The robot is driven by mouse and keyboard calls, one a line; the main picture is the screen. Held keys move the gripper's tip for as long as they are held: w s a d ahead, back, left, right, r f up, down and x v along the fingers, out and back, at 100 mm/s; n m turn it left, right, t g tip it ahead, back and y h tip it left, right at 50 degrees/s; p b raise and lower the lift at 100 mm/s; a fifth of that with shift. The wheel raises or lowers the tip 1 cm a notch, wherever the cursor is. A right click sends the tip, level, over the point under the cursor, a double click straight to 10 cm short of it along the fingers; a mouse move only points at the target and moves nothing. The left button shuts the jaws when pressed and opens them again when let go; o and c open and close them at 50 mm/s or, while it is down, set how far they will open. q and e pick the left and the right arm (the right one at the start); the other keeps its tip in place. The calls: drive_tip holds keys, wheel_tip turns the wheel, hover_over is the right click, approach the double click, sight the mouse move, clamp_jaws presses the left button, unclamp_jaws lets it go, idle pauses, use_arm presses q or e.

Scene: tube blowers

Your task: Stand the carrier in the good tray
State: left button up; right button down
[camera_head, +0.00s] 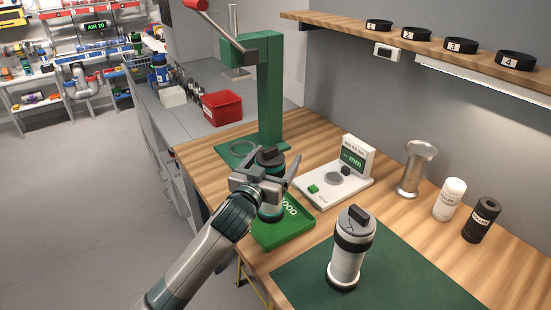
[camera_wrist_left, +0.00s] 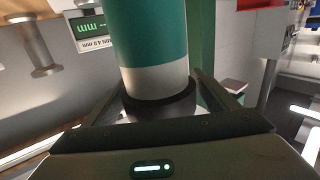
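A teal and white carrier with a dark cap (camera_head: 270,156) stands upright over the green tray marked GOOD (camera_head: 272,237). My left gripper (camera_head: 276,170) has its fingers on either side of this carrier near its top, and appears shut on it. The left wrist view shows the carrier's teal body (camera_wrist_left: 160,40) between the two fingers (camera_wrist_left: 160,95), at its dark ring. The head view does not clearly show whether the carrier's foot touches the tray floor. A second carrier, grey-white with dark bands (camera_head: 347,258), stands upright on the dark green mat. My right gripper is out of view.
A green press (camera_head: 270,95) with a red-ended lever stands behind the tray. A white gauge (camera_head: 335,185) with a display is to its right. A metal flared cup (camera_head: 413,170), white bottle (camera_head: 449,200) and black bottle (camera_head: 481,220) stand along the wall. The mat (camera_head: 400,280) has free room.

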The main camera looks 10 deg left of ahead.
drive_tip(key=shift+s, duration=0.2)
use_arm(q)
drive_tip(key=shift+r, duration=0.15)
drive_tip(key=shift+s, duration=0.3)
drive_tip(key=shift+s+a, duration=0.15)
drive_tip(key=shift+s, duration=0.2)
drive_tip(key=s+a+b, duration=0.2)
drive_tip(key=s, duration=0.8)
drive_tip(key=shift+s, duration=0.25)
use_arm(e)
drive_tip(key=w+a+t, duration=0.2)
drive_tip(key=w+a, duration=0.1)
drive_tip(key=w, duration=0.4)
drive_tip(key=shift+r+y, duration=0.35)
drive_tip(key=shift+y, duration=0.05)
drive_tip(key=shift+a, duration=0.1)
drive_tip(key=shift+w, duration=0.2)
